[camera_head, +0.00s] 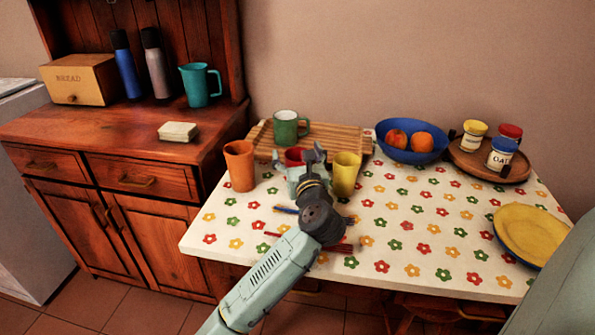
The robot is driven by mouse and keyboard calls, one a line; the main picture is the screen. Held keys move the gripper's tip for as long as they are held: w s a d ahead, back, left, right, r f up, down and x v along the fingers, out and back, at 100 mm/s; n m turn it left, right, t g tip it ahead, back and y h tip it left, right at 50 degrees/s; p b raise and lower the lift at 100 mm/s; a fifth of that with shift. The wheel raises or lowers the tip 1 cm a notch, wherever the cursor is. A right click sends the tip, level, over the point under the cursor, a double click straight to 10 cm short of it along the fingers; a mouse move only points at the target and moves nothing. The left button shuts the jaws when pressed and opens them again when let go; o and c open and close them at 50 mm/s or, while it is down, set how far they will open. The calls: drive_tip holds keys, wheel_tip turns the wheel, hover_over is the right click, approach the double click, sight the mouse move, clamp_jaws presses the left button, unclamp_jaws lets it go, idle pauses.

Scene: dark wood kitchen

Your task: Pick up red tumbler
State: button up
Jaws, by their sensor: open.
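The red tumbler (294,156) stands on the flowered tablecloth, between an orange tumbler (240,166) on its left and a yellow tumbler (345,175) on its right. Only its upper part shows; my gripper and arm hide the rest. My gripper (299,157) is open, with its fingers in front of or around the red tumbler's upper part. I cannot tell whether the fingers touch it.
A wooden board (340,137) with a green mug (287,128) is just behind. A blue bowl (411,152) of fruit, a round tray (482,167) with jars and a yellow plate (531,236) are to the right. Pens lie partly under my arm. The table's front right is mostly clear.

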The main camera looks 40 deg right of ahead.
drive_tip(key=shift+c, duration=0.4)
drive_tip(key=c, duration=1.2)
drive_tip(key=shift+c, duration=0.2)
drive_tip(key=shift+r, duration=0.15)
